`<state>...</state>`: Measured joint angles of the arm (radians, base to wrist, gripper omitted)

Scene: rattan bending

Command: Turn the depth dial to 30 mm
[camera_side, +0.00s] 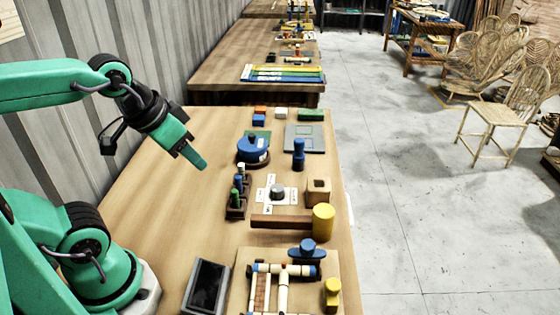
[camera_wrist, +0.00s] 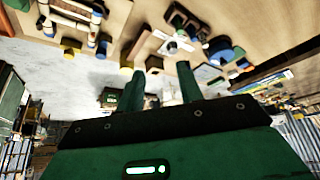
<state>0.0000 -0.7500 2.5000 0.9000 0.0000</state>
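The depth dial (camera_side: 277,192) is a round grey knob in the middle of white label cards on the wooden bench. Its markings are too small to read in either view. In the wrist view, which looks upside down, the dial (camera_wrist: 171,47) appears small near the top, beyond my fingers. My gripper (camera_side: 200,164) hangs in the air to the left of the dial and well above the bench, touching nothing. In the wrist view my two green fingers (camera_wrist: 160,86) stand apart with nothing between them.
A mallet with a yellow head (camera_side: 323,222) lies just in front of the dial. A rack of small bottles (camera_side: 237,195) stands to its left, and a blue round pot (camera_side: 252,150) behind. A wooden block (camera_side: 318,191) stands right. A dark tablet (camera_side: 206,287) lies near the front.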

